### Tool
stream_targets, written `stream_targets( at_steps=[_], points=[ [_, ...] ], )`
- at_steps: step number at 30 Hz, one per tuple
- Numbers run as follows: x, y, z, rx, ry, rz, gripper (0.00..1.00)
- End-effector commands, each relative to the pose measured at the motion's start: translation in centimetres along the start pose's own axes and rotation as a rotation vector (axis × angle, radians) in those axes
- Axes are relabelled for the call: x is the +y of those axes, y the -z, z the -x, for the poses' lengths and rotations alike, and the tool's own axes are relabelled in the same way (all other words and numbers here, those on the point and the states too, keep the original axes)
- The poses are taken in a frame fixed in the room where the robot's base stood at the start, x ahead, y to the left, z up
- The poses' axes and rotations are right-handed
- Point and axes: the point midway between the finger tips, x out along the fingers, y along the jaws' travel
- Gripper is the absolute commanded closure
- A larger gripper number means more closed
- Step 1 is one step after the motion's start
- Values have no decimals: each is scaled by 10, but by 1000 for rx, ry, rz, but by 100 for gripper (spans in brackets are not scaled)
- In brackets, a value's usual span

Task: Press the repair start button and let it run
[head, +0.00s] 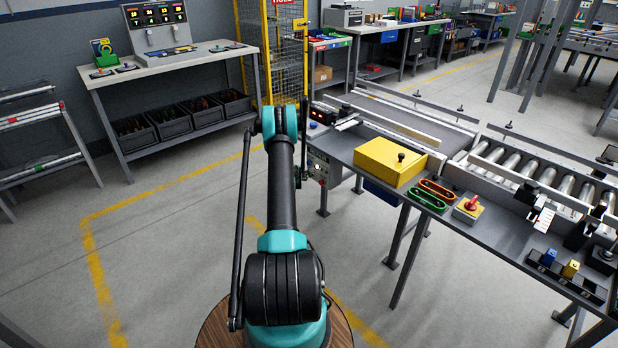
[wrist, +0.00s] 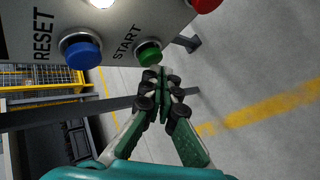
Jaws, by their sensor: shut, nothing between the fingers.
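A grey control panel (wrist: 115,17) fills the top of the wrist view, tilted in the picture. Its green START button (wrist: 148,52) is just above my fingertips. The blue RESET button (wrist: 82,50) is to its left, and a red button (wrist: 205,4) is at the top right. My gripper (wrist: 162,76) is shut and empty, its tips close to the green button; I cannot tell whether they touch it. In the head view the control box (head: 322,168) hangs under the left end of the conveyor bench, partly hidden by my arm, and the gripper is not clearly visible.
A lit white lamp (wrist: 101,2) is on the panel. A yellow cage (head: 283,55) stands behind. The floor to the left is open.

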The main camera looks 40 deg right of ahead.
Motion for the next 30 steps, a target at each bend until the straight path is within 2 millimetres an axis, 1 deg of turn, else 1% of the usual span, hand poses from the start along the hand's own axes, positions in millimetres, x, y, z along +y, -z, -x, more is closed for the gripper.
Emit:
stream_targets(
  at_steps=[30],
  points=[
    [5,-5,-6,0,0,0,100]
  ],
)
